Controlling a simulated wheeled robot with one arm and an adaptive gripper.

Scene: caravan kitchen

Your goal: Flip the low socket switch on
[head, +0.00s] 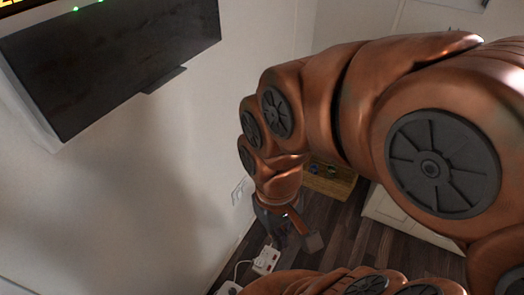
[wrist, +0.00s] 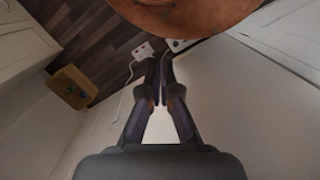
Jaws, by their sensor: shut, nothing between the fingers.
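A white socket plate (head: 238,191) sits low on the pale wall in the head view, just left of my gripper. Its switch is too small for me to tell its position. In the wrist view, my gripper (wrist: 160,64) reaches forward with its dark fingertips close together and nothing between them. In the head view, my arm hides part of the gripper and the area behind it. I cannot tell whether the gripper touches the wall. I cannot make out the socket plate clearly in the wrist view.
A white power strip (head: 266,260) with a cable lies on the dark wood floor; it also shows in the wrist view (wrist: 143,50). A wooden box (head: 330,180) stands farther back, near white cabinets (head: 400,218). A dark screen (head: 115,55) hangs on the wall above.

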